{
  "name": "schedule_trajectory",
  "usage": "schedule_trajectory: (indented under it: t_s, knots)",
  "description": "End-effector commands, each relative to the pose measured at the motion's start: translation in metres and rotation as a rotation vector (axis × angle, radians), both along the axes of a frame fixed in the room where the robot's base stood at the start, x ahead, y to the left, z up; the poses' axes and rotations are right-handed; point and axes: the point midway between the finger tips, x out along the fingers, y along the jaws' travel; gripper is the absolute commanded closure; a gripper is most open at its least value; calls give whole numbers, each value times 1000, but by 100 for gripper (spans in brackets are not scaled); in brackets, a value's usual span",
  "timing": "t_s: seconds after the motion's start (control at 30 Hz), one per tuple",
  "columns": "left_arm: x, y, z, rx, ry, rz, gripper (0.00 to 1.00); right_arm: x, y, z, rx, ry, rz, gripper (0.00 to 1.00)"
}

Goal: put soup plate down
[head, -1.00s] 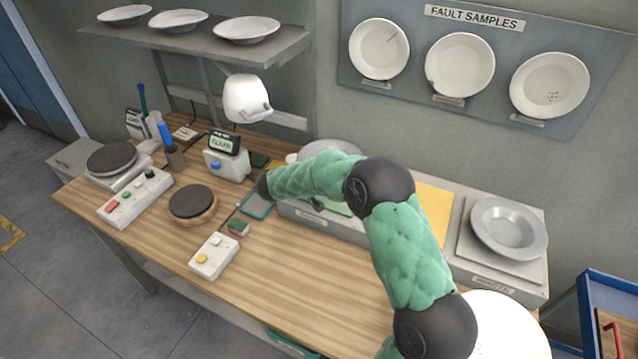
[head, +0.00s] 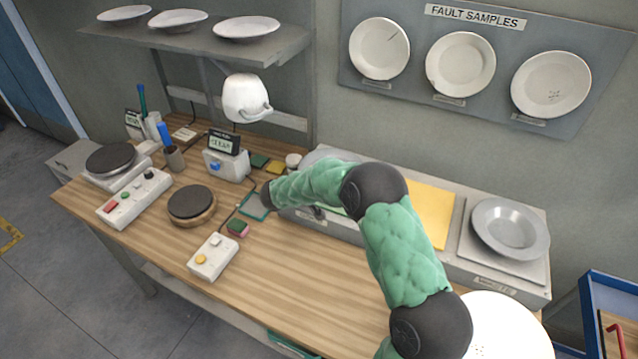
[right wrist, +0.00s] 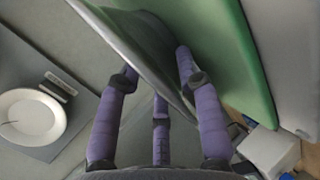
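My right arm comes in from the lower right in the head view and hides most of its gripper; a dark part shows near the green mat (head: 342,211) on the long grey bench. In the right wrist view, a grey plate (right wrist: 150,35), seen steeply from its edge, lies among the three purple fingers of my right gripper (right wrist: 157,65). One finger is on its inner face side, the others by its rim. I cannot tell whether they press on it. The plate is close to a green surface (right wrist: 230,50); contact is unclear. My left gripper is out of view.
Another grey plate (head: 510,228) sits on a square pad at the bench's right end, beside a yellow mat (head: 430,212). A lamp (head: 246,100), a display box (head: 226,163), a round dark-topped stand (head: 190,202) and button boxes occupy the left.

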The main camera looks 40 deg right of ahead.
Motion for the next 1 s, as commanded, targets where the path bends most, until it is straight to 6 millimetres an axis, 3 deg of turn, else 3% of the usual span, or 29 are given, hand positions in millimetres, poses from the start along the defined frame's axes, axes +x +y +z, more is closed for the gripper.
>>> schedule_trajectory:
  t_s: [0.27, 0.7, 1.0]
  knots:
    - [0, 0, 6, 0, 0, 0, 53, 0, 0, 4, 0, 1, 1, 64]
    - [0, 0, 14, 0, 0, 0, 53, -23, 68, 47, 0, -2, 3, 64]
    - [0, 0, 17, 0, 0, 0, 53, -34, 94, 63, 0, 0, 1, 64]
